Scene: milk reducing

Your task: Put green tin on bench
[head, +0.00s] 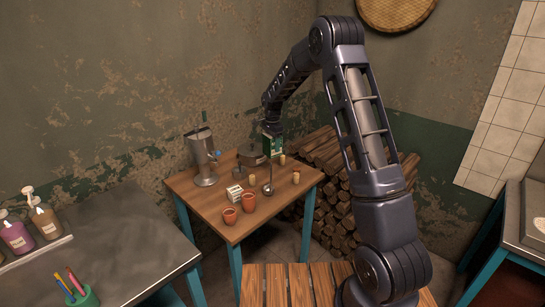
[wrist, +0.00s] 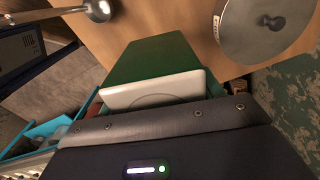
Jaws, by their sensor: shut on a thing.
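The green tin (head: 273,146) is at the back edge of the wooden table (head: 205,193), just right of a metal pot. In the wrist view the green tin (wrist: 158,58) fills the middle, with a pale plate against its near side. My gripper (head: 271,130) reaches down from above and is shut on the tin. Its fingertips are mostly hidden. I cannot tell whether the tin touches the tabletop. A slatted wooden bench (head: 298,285) stands at the front, partly behind my arm; its visible slats are bare.
The table also holds a metal urn (head: 203,158), the lidded pot (head: 250,155), a ladle (head: 268,187), red cups (head: 230,215), a small white box (head: 234,193) and small tan cups (head: 296,177). Stacked firewood (head: 335,190) is behind. A grey counter (head: 110,250) is at left.

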